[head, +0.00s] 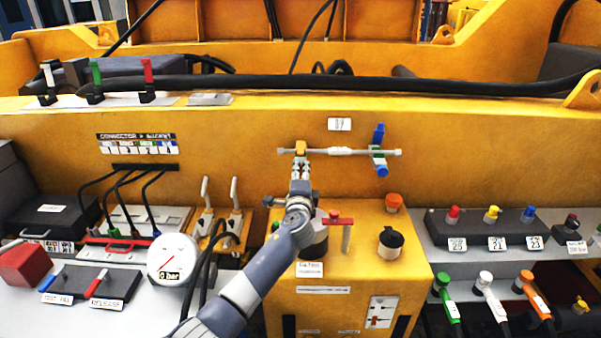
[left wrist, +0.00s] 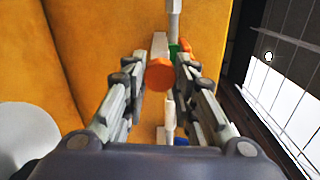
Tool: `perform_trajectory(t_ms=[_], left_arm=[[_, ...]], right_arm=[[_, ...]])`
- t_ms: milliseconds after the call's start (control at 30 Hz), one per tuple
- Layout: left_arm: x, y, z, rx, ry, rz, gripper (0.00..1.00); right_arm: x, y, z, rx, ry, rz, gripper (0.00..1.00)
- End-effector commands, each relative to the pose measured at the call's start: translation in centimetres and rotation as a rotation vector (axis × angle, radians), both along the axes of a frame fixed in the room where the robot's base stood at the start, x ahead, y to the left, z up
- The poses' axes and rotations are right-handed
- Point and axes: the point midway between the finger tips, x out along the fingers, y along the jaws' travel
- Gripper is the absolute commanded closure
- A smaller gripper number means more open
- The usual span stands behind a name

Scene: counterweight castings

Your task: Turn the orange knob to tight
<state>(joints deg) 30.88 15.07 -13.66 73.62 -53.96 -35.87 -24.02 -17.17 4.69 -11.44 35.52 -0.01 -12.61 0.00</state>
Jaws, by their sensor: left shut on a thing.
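The orange knob (head: 301,147) sits near the left end of a pale horizontal pipe (head: 340,151) on the yellow wall. My left gripper (head: 301,161) reaches up to it from below, its arm passing over the yellow box. In the left wrist view the knob (left wrist: 159,75) shows as an orange faceted head between the two fingertips (left wrist: 160,82), and the gripper is shut on it. The fingers hide parts of the knob and pipe. I cannot read any tight marking. My right gripper is in neither view.
A blue and green valve (head: 379,150) is on the same pipe, to the right. Below, the yellow box (head: 370,280) carries a red-handled lever (head: 338,221), a black-capped jar (head: 391,242) and another orange cap (head: 394,202). A pressure gauge (head: 173,259) stands left of my arm.

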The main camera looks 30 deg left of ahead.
Motion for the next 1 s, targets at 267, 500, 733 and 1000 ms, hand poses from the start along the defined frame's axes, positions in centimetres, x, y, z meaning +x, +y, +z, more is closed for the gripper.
perform_trajectory(t_ms=[267,500,733,1000], left_arm=[[-0.02,0.10,-0.09,0.034,0.019,0.002,0.98],[-0.02,0.10,-0.09,0.035,0.019,0.002,0.98],[-0.02,0.09,-0.07,0.035,0.018,0.002,0.54],[-0.02,0.04,-0.03,0.034,0.017,0.000,0.54]], right_arm=[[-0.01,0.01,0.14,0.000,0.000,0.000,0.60],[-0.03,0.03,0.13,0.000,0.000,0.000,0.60],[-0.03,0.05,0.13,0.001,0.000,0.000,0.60],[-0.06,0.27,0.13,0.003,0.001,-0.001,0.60]])
